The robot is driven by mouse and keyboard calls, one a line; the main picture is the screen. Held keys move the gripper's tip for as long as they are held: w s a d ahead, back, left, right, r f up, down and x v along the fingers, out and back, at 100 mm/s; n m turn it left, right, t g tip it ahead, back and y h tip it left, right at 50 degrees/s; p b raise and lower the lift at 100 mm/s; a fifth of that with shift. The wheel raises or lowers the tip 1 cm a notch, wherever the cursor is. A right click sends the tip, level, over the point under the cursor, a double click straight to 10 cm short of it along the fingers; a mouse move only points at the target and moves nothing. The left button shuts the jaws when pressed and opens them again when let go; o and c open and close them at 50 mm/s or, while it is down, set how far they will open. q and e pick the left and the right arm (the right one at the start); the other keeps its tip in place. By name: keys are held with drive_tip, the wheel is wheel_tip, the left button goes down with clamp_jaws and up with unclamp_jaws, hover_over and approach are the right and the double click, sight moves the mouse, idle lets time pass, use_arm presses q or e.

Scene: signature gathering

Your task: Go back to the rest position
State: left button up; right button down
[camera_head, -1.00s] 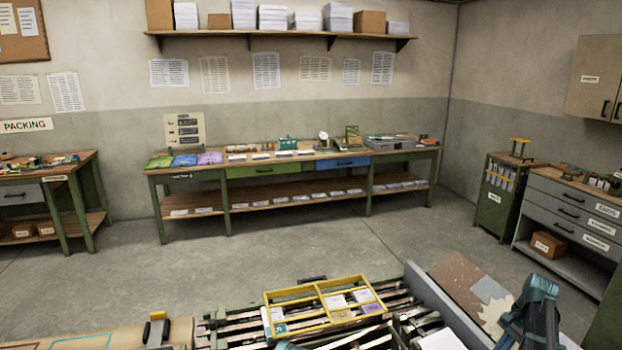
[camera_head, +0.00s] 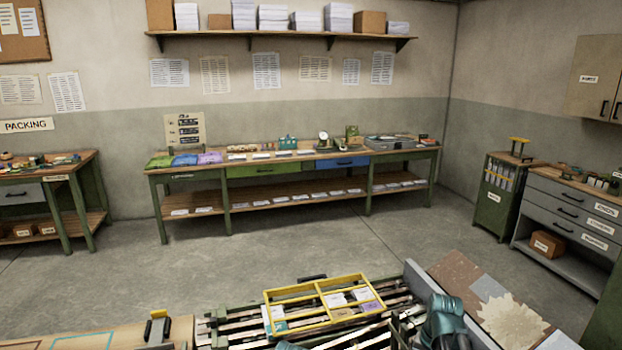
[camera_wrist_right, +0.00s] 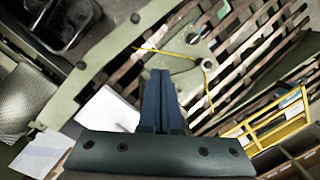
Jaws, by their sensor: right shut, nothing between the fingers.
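My right gripper (camera_wrist_right: 162,100) is shut and empty in the right wrist view. Its two dark blue fingers lie together over slatted wood and a pale green plate. In the head view, my right arm (camera_head: 436,325) shows as a teal joint at the bottom, to the right of the yellow tray. I see no left gripper in the head view.
A yellow divided tray (camera_head: 292,289) with papers and cards lies on the slatted surface; its yellow edge shows lower right in the right wrist view (camera_wrist_right: 283,134). A wooden board (camera_head: 80,336) is at lower left. The floor (camera_head: 240,262) before the long bench (camera_head: 292,203) is clear.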

drive_tip(key=s+a+n+t+h, duration=0.1)
drive_tip(key=s+a+n, duration=0.6)
drive_tip(key=a, duration=0.4)
drive_tip(key=s+a+f+n+h+b, duration=0.1)
drive_tip(key=s+a+f+n+b, duration=0.1)
drive_tip(key=s+a+f+b, duration=0.3)
drive_tip(key=a+f+b, duration=0.4)
drive_tip(key=a, duration=0.1)
drive_tip(key=shift+s+a+n+g, duration=0.15)
drive_tip(key=shift+a+n+g, duration=0.1)
drive_tip(key=shift+n+g, duration=0.15)
